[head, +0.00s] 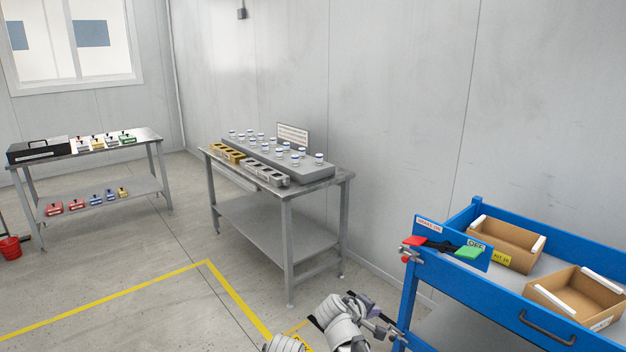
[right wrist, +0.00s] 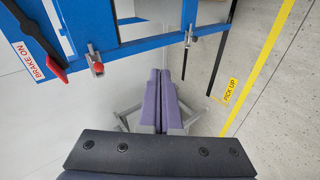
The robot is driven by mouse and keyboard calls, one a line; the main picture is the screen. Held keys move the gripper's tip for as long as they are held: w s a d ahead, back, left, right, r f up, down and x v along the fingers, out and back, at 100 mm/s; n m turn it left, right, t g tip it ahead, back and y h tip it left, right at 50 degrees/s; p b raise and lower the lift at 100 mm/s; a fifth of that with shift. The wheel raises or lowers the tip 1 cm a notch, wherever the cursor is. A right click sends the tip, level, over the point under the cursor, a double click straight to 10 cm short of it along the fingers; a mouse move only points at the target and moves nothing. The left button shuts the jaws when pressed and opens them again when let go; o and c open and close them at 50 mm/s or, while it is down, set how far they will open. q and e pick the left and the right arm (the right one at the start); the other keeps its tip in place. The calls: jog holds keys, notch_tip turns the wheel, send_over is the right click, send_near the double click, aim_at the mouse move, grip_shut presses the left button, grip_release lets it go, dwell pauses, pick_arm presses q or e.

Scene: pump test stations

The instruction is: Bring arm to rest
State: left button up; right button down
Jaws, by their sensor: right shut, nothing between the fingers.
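My right gripper (head: 374,311) is low in the head view, in front of the left end of the blue trolley (head: 453,290). In the right wrist view its two purple fingers (right wrist: 160,90) lie together, shut, with nothing between them. They point toward the trolley's blue frame (right wrist: 130,48). I cannot tell the exact gap between the fingers and the frame. White links of my arm (head: 340,318) show at the bottom edge of the head view. My left gripper is not in view.
The trolley carries two cardboard boxes (head: 505,242) and a red-and-green brake lever (head: 440,246). A steel table (head: 300,190) with a rack of capped vials stands at the wall. Another bench (head: 88,150) is at left. Yellow-lined floor (head: 150,285) is clear.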

pick_arm(q)
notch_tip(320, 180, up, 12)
jog(key=p, duration=0.9)
pick_arm(e)
jog(key=s+a+r+m+g+y, duration=0.1)
jog(key=s+a+g+y, duration=0.2)
jog(key=s+a, duration=0.3)
jog(key=s+a+r+m+g+y, duration=0.2)
jog(key=s+a, duration=0.4)
jog(key=s, duration=1.1)
jog(key=g+y, duration=0.1)
jog(key=g, duration=0.1)
jog(key=shift+a+r+g, duration=0.15)
jog(key=shift+a+g, duration=0.05)
jog(key=shift+g, duration=0.1)
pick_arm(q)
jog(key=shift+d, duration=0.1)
pick_arm(e)
jog(key=shift+d, duration=0.1)
